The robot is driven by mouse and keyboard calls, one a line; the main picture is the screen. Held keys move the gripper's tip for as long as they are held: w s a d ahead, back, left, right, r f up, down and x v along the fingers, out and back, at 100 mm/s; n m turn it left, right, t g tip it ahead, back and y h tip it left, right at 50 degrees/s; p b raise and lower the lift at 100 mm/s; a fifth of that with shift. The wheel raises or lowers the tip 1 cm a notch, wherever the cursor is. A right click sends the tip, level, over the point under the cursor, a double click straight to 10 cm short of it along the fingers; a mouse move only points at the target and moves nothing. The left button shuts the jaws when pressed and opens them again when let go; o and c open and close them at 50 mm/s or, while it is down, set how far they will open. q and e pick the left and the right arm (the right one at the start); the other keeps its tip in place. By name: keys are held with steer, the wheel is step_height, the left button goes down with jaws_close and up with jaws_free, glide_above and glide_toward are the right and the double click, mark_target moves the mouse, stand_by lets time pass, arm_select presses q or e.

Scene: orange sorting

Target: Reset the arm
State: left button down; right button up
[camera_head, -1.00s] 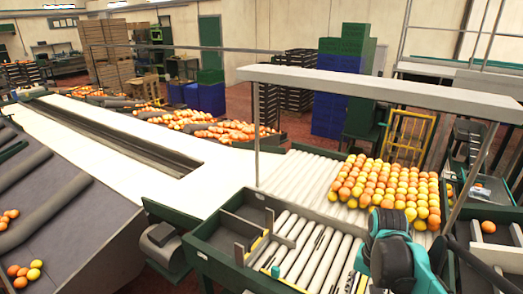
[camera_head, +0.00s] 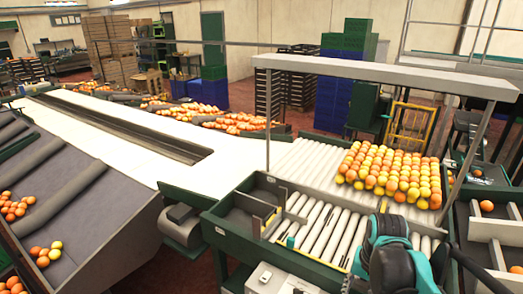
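One of my arms shows as a teal and black section (camera_head: 388,252) at the bottom right, in front of the roller conveyor. Its fingers do not show. No gripper is visible, and no arm comes in from the left. A dense block of oranges (camera_head: 390,172) lies on the white rollers behind the arm. The roller conveyor (camera_head: 312,158) has bare rollers to the left of the fruit and in front of it.
A grey overhead beam (camera_head: 385,76) on posts spans the conveyor. Green-walled bins (camera_head: 466,217) stand right of my arm, one holding an orange (camera_head: 487,206). A sloped grey sorting surface (camera_head: 90,188) with several oranges lies left. Blue and green crates (camera_head: 338,95) stand behind.

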steer(key=s+a+f+n+t+b, duration=0.2)
steer(key=f+b, duration=0.5)
steer(key=s+a+f+n+t+b, duration=0.1)
steer(key=s+a+f+t+b, duration=0.1)
steer(key=f+b, duration=0.5)
steer(key=s+a+f+n+t+b, duration=0.2)
steer(key=s+a+f+b, duration=0.1)
steer(key=f+b, duration=0.3)
steer(key=shift+a+f+n+b, duration=0.3)
steer(key=shift+f+b, duration=0.1)
steer(key=shift+f, duration=0.4)
